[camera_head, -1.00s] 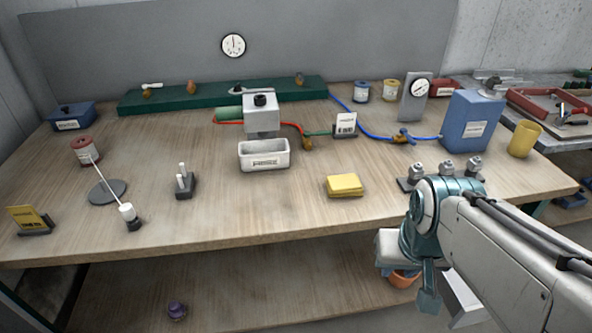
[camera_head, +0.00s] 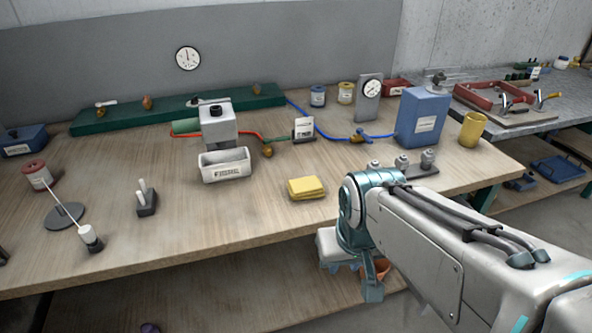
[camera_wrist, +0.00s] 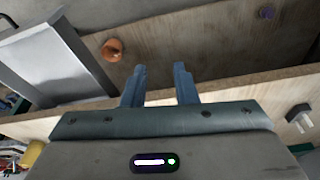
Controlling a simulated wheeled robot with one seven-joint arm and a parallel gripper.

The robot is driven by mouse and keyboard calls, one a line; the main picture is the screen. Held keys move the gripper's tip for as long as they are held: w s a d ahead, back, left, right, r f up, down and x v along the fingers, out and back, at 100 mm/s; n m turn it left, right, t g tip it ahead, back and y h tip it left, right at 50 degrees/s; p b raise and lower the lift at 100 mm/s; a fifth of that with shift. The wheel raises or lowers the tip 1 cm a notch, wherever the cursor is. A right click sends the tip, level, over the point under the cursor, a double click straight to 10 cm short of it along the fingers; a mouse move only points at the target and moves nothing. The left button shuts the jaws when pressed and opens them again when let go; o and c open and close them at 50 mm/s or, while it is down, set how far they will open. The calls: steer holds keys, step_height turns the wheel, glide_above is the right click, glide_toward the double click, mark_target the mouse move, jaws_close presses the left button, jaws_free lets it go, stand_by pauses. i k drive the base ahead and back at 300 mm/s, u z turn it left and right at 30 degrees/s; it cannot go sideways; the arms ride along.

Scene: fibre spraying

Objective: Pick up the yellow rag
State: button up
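The yellow rag (camera_head: 306,188) lies folded on the wooden table, near its front edge and right of the white tray. My gripper shows in the wrist view (camera_wrist: 158,82) with its two blue fingers apart and nothing between them. It is near the table's front edge, with the lower shelf in view beyond the fingers. In the head view my arm reaches in from the lower right, and its bent part hangs in front of the table edge, right of the rag. The fingertips are not clearly seen there. The rag is not seen in the wrist view.
The white tray (camera_head: 224,167) stands under a grey device. A small rack with several metal fittings (camera_head: 404,168) stands just behind my arm. A blue canister (camera_head: 422,117) and yellow cup (camera_head: 473,129) are at the right. An orange pot (camera_wrist: 112,49) is below. The tabletop around the rag is clear.

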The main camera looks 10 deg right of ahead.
mark_target(310, 187)
steer(key=z, duration=0.5)
steer(key=k, duration=1.2)
steer(key=u, duration=0.5)
steer(key=i, duration=1.65)
steer(key=z, duration=0.85)
